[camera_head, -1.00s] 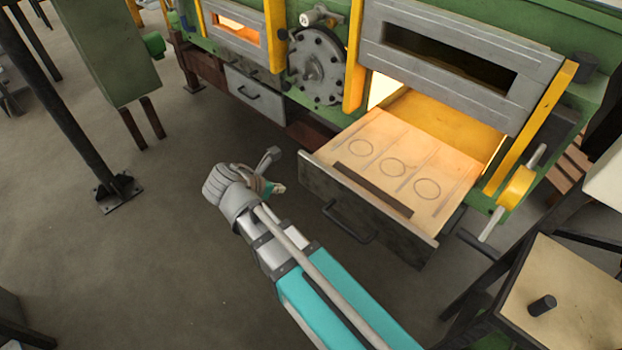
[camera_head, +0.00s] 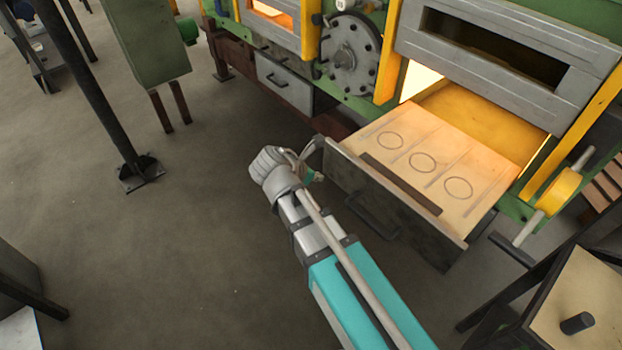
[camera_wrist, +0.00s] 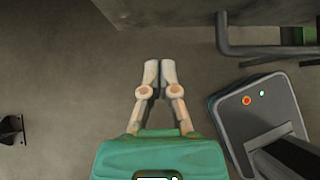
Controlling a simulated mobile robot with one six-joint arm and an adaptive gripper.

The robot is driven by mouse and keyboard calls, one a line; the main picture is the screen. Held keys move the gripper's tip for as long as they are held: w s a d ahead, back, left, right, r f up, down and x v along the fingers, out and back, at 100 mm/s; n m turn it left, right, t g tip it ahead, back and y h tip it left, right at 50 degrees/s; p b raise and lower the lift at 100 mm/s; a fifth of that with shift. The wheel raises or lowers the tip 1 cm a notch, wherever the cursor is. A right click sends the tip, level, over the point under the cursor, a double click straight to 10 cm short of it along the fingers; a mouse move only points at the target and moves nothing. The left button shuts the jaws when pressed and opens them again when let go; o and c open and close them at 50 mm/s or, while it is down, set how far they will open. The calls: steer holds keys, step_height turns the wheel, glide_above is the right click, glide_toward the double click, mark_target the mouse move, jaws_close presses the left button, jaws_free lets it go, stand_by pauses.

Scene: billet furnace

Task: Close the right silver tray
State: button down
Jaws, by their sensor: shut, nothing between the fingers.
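The right silver tray (camera_head: 395,202) is pulled out below the large right furnace door. Its dark metal front carries a bar handle (camera_head: 372,216), and its pale top has three round marks. My gripper (camera_head: 315,160) is in front of the left end of the tray front; whether it touches cannot be told in the head view. In the wrist view my gripper (camera_wrist: 160,68) is shut and empty, its fingers side by side over the floor. There the tray front (camera_wrist: 170,10) is at the top edge and its handle (camera_wrist: 236,48) to the upper right, apart from the fingers.
A smaller left tray (camera_head: 285,82) sits under the left furnace opening. A yellow-drum crank (camera_head: 556,192) stands right of the open tray. A small table (camera_head: 590,290) is at the lower right. A black post (camera_head: 95,100) stands left. The floor between is clear.

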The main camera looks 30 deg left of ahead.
mark_target(339, 171)
steer(key=w, duration=0.1)
steer(key=w+d+f+b, duration=0.1)
steer(key=w, duration=0.1)
steer(key=w+f, duration=0.1)
steer(key=shift+w+d+f+b, duration=0.1)
steer(key=shift+w+d+b, duration=0.05)
steer(key=shift+d+b, duration=0.2)
steer(key=shift+w+d, duration=0.35)
steer(key=shift+w, duration=0.35)
steer(key=shift+w, duration=0.1)
